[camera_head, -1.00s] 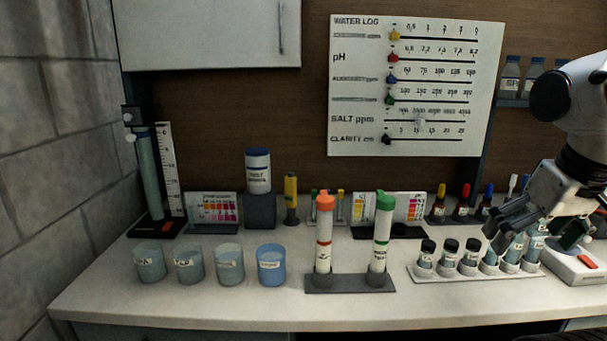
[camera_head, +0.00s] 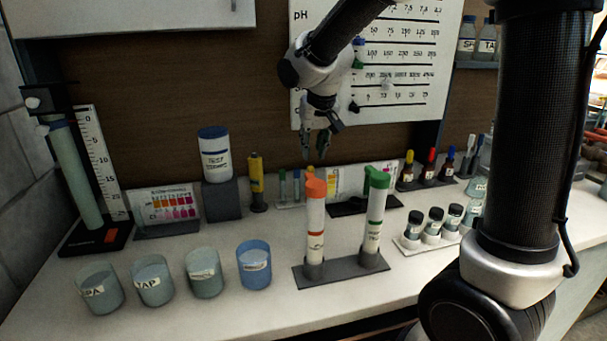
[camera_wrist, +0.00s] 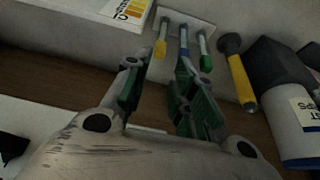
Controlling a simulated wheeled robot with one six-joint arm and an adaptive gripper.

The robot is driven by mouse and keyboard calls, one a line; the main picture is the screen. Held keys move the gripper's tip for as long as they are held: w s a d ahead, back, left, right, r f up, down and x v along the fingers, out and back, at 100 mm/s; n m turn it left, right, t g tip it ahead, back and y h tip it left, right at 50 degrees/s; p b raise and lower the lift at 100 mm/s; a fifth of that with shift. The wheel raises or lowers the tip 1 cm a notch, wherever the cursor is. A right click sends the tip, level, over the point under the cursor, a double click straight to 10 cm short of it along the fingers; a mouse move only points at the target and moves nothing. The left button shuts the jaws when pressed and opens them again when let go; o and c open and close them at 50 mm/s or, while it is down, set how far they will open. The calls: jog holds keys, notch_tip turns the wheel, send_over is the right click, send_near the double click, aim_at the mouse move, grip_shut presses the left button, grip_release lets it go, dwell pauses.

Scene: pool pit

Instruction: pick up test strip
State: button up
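Several thin strips with coloured ends stand in a small white holder (camera_wrist: 190,22) at the back of the bench. The wrist view shows a yellow-ended strip (camera_wrist: 162,42), a blue-ended strip (camera_wrist: 184,42) and a green-ended strip (camera_wrist: 204,48). The head view shows a green-tinted strip (camera_head: 282,186); the orange-capped tube partly hides the group. My gripper (camera_head: 316,156) is open and empty, pointing down above the holder; it also shows in the wrist view (camera_wrist: 162,72). The yellow-ended strip appears beyond the gap between its fingers. A white test strips bottle (camera_head: 215,155) stands on a grey block.
An orange-capped tube (camera_head: 315,220) and a green-capped tube (camera_head: 375,215) stand in front. A yellow-and-black tool (camera_head: 256,182) stands left of the holder, with a colour chart (camera_head: 165,207) further left. Several cups (camera_head: 205,274) line the front; bare bench lies between.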

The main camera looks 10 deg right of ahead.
aim_at(311, 167)
jog(key=x, duration=0.6)
jog(key=shift+d+f, duration=0.1)
jog(key=shift+f, duration=0.3)
jog(key=c, duration=0.4)
